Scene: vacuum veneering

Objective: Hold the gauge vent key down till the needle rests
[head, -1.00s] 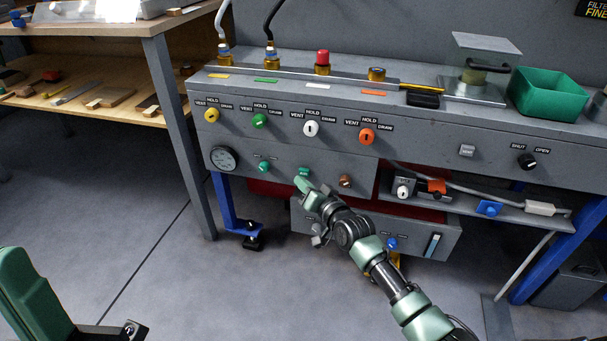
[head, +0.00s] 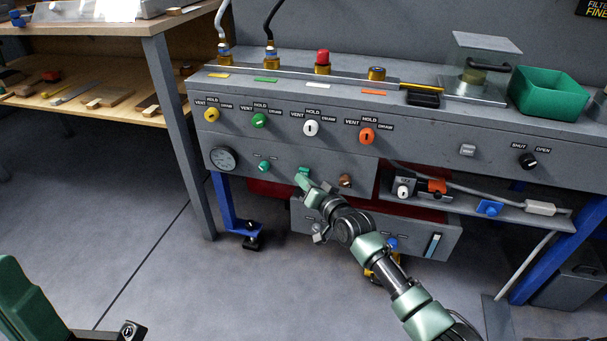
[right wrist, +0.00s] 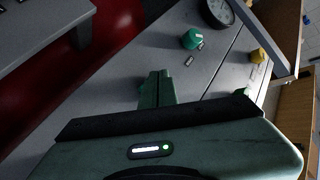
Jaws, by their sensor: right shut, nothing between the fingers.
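A small green key (head: 303,170) sits on the grey lower front panel, between a green knob (head: 264,167) and a copper-coloured knob (head: 345,181). The round gauge (head: 222,159) is at this panel's left end; its needle is too small to read. My right gripper (head: 301,181) is shut and empty, its fingertips at the green key. I cannot tell from these views whether the key is pressed down. In the right wrist view the closed fingers (right wrist: 156,80) point at the panel and the gauge (right wrist: 219,12) is partly cut off. My left gripper's fingers are not visible.
Above are yellow, green, white and orange valve knobs (head: 367,135). A green bin (head: 546,94) stands on the bench top at right. A drawer-like box (head: 440,235) lies below my right arm. A wooden shelf (head: 90,100) is at left; open floor lies in front.

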